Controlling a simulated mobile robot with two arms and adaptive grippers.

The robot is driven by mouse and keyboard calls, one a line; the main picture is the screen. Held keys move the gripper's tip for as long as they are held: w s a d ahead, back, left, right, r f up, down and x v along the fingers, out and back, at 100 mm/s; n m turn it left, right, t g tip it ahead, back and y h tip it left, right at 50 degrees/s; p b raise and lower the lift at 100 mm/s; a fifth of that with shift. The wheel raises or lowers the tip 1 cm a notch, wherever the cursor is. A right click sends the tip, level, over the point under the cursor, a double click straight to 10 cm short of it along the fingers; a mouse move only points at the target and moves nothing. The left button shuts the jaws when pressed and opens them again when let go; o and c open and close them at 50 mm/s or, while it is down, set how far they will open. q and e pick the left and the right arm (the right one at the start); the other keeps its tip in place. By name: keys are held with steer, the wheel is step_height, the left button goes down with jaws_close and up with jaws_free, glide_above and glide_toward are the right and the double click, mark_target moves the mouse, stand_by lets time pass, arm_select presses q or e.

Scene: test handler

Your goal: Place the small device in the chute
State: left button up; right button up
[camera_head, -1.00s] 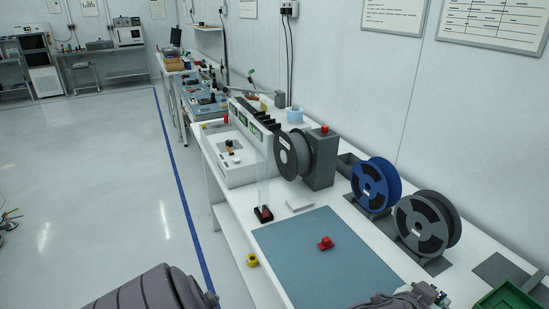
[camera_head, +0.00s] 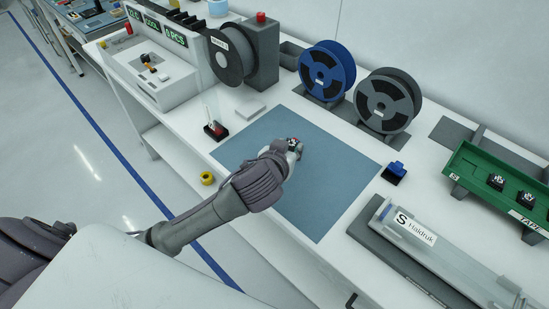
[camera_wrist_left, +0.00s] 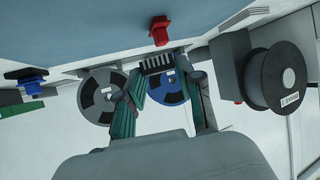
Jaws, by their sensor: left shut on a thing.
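My left gripper (camera_head: 293,146) hangs low over the blue mat (camera_head: 325,205). In the left wrist view its two fingers (camera_wrist_left: 165,80) close around a small black device (camera_wrist_left: 158,63) with a pale row of teeth. The arm hides most of the device in the head view. A red piece (camera_wrist_left: 160,30) shows just beyond it against the mat; I cannot tell whether they touch. A long grey channel (camera_head: 452,262) labelled "S Haldruk" lies at the front right; I cannot tell whether it is the chute. My right gripper is out of view.
A green tray (camera_head: 470,160) labelled "TAPE" with black devices stands at the right. A blue-topped socket (camera_head: 393,172) sits by the mat, a red one (camera_head: 215,130) beyond its left corner. A blue reel (camera_head: 328,70) and grey reels stand behind. The mat's right half is clear.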

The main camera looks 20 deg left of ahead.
arm_select(q)
steer(key=a, duration=0.1)
steer(key=f, duration=0.1)
steer(key=a, duration=0.1)
steer(key=shift+s+a+f, duration=0.25)
steer(key=shift+a, duration=0.1)
steer(key=shift+a+f, duration=0.2)
steer(key=shift+f, duration=2)
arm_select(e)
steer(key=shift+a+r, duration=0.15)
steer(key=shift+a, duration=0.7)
arm_select(q)
steer(key=shift+f, duration=0.1)
steer(key=o, duration=1)
steer(key=shift+c, duration=0.2)
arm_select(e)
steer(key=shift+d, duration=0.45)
